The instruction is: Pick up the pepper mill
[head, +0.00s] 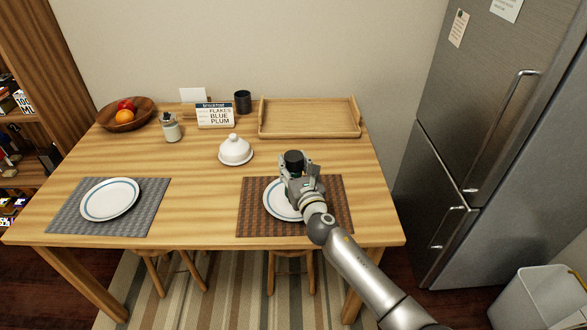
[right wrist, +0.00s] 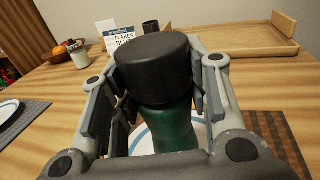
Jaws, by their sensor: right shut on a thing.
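The pepper mill has a black top (head: 293,158) and a dark green body, which shows in the right wrist view (right wrist: 176,130). My right gripper (head: 297,172) is shut on it, with one finger on each side of it. The mill is roughly upright over the right-hand white plate (head: 275,206). I cannot tell whether its base touches the plate, because the gripper hides its lower part. My left gripper is not in view.
The plate lies on a brown mat (head: 251,226). Behind are a white lidded dish (head: 235,151), a sign (head: 215,115), a dark cup (head: 242,101) and a wooden tray (head: 310,134).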

